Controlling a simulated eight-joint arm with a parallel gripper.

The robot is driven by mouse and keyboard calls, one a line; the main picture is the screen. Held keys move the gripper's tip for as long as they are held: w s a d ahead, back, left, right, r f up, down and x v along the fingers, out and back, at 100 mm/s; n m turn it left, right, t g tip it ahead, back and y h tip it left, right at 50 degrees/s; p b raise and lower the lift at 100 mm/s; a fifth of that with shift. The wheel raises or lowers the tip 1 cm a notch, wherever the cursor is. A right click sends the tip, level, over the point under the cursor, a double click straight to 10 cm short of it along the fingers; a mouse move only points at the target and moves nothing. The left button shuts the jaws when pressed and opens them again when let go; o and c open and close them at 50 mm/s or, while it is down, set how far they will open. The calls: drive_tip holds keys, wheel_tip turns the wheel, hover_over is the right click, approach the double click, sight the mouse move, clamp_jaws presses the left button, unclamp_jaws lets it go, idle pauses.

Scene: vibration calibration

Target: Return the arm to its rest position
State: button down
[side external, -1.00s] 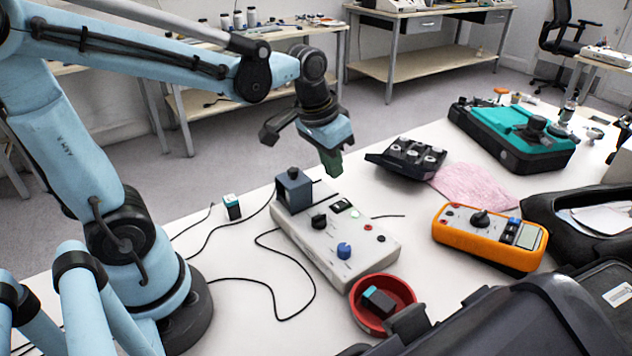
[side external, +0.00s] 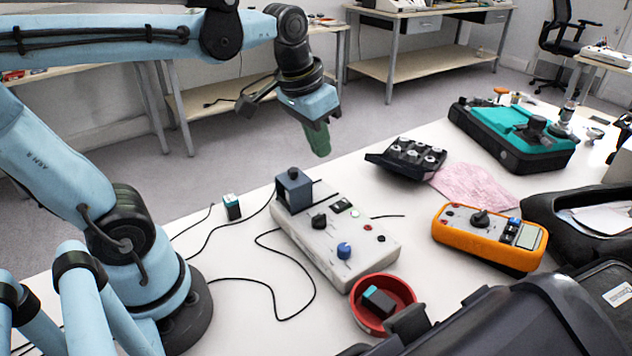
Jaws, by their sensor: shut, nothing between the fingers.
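My gripper (side external: 319,140) hangs in the air above the far edge of the white table, with its green fingers pointing down. The fingers are together and hold nothing. It is above and beyond the grey control box (side external: 338,243), clear of everything on the table. My arm reaches in from the left, with its upper links near the top of the picture.
The control box carries a dark block (side external: 293,190) and knobs. A red bowl (side external: 383,303) holds a small dark, teal-topped block. A small teal-topped block (side external: 232,207), cables, an orange meter (side external: 488,238), a black knob tray (side external: 406,158), a pink cloth (side external: 474,190) and a teal case (side external: 512,135) lie around.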

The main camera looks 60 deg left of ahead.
drive_tip(key=shift+s+d+f+t, duration=0.25)
drive_tip(key=shift+s+f+t, duration=0.2)
drive_tip(key=shift+f+t, duration=0.3)
drive_tip(key=shift+s+d+f+t, duration=0.25)
drive_tip(key=shift+s+f+t, duration=0.25)
drive_tip(key=shift+f, duration=0.35)
drive_tip(key=shift+s+d+f+t, duration=0.25)
drive_tip(key=shift+s+f+t, duration=0.15)
drive_tip(key=shift+f+t, duration=0.35)
